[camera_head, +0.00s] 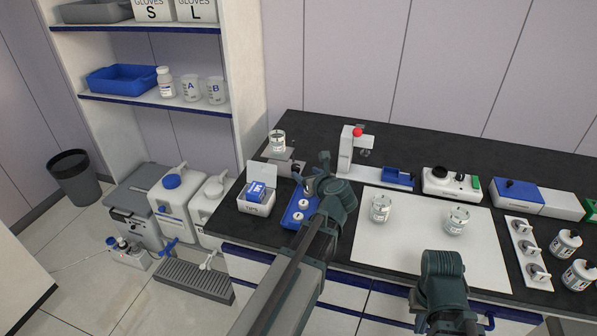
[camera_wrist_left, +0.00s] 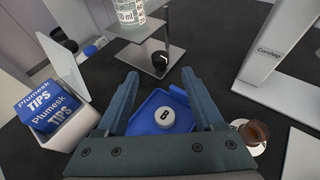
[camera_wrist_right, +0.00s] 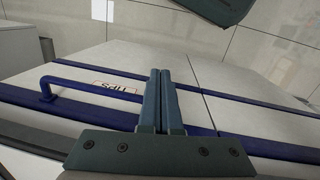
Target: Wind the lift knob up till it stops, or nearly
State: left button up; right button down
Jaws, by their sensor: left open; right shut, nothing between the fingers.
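The lift (camera_head: 286,165) stands at the back left of the bench with a glass beaker (camera_head: 277,141) on its top plate. Its black lift knob (camera_wrist_left: 160,60) faces me in the left wrist view, just beyond my fingertips and between their lines. My left gripper (camera_wrist_left: 159,80) is open, apart from the knob, with nothing between its fingers. In the head view the left gripper (camera_head: 311,168) is in front of the lift and partly covers it. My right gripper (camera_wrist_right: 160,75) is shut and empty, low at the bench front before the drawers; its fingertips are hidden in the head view.
A blue tray (camera_head: 290,219) with white numbered caps lies under my left gripper. A tips box (camera_head: 256,200) stands left of it, and a white press-like stand (camera_head: 347,150) to the right. Two beakers stand on the white mat (camera_head: 410,255). A blue drawer handle (camera_wrist_right: 45,88) is near my right gripper.

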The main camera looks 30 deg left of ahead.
aim_at(296, 167)
pick_arm(q)
jog(key=b+x, duration=0.2)
jog(key=x, duration=0.7)
jog(key=shift+s+b, duration=0.1)
jog(key=shift+b, duration=0.25)
grip_shut()
